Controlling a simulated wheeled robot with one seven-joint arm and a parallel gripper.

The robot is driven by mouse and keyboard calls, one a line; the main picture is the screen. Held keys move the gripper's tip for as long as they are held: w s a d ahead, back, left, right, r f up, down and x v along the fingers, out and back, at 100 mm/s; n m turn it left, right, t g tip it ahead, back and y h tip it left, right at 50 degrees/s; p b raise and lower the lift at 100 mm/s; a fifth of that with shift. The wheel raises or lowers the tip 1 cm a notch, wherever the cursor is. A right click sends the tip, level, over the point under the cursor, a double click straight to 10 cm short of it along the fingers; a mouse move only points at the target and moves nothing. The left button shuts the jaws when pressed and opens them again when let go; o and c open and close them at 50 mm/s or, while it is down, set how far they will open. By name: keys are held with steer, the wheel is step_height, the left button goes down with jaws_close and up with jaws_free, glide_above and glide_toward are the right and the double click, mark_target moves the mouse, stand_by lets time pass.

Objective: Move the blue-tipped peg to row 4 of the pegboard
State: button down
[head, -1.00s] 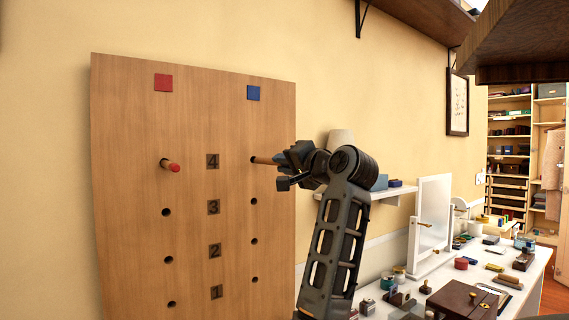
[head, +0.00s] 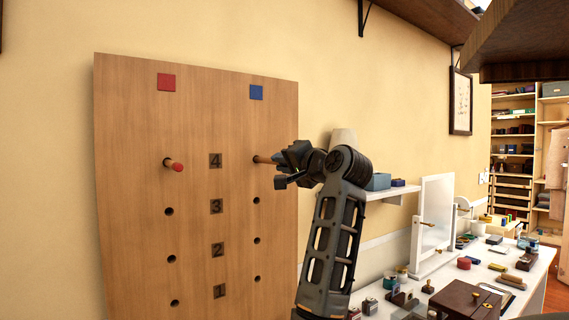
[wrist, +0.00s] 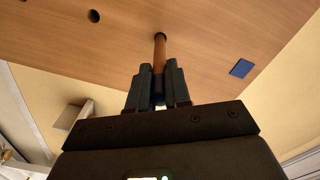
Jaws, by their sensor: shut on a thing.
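The wooden pegboard (head: 130,120) stands against the wall, with rows numbered 1 to 4 from bottom to top. A red square marks the left column and a blue square (head: 256,92) the right. My gripper (head: 279,165) is shut on a wooden peg (head: 262,159) at the row 4 hole of the right column. In the wrist view the peg (wrist: 160,50) runs from between my fingers (wrist: 158,82) to the board, its far end at or in the hole. Its tip colour is mostly hidden by my fingers. A red-tipped peg (head: 173,164) sits in row 4, left column.
Empty holes show in the lower rows of both columns. A white shelf (head: 392,193) with small boxes is just right of my gripper. A white table (head: 400,285) with a mirror and many small items stands at the lower right.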

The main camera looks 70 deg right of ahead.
steer(key=shift+x, duration=1.65)
steer(key=c, duration=1)
jaws_free()
steer(key=shift+b+v, duration=0.55)
steer(key=shift+v, duration=3.4)
steer(key=shift+f, duration=0.1)
